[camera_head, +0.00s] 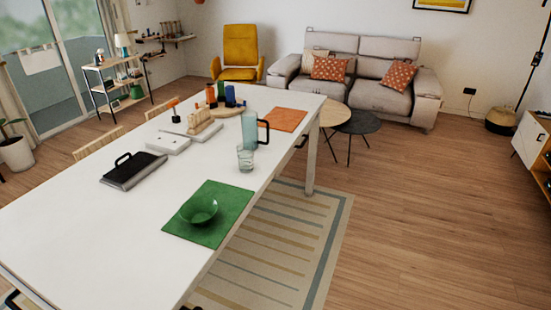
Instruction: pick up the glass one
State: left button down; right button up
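A clear drinking glass (245,158) stands upright on the white table (95,225), near its right edge. It looks empty. A pale blue pitcher (250,131) with a black handle stands just behind it; I cannot tell its material. A green bowl (199,210) sits on a green placemat (226,197) in front of the glass. Neither of my grippers can be made out. Small dark shapes at the bottom edge are too cut off to identify.
A black lidded tray or case (134,170), a white flat box (168,143) and a wooden block piece (201,126) are on the table's left. Several bottles stand behind. An orange placemat (283,119) lies at the far right. The near-left tabletop is clear.

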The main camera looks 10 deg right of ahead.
aim_at(246, 158)
jog(key=i+l+u, duration=0.15)
jog(key=u, duration=0.35)
jog(key=i+l+u, duration=0.1)
jog(key=u, duration=0.35)
jog(key=l+u, duration=0.25)
jog(key=u, duration=0.25)
jog(key=i+l+u, duration=0.2)
jog(key=l, duration=0.35)
jog(key=l+u, duration=0.2)
jog(key=l, duration=0.35)
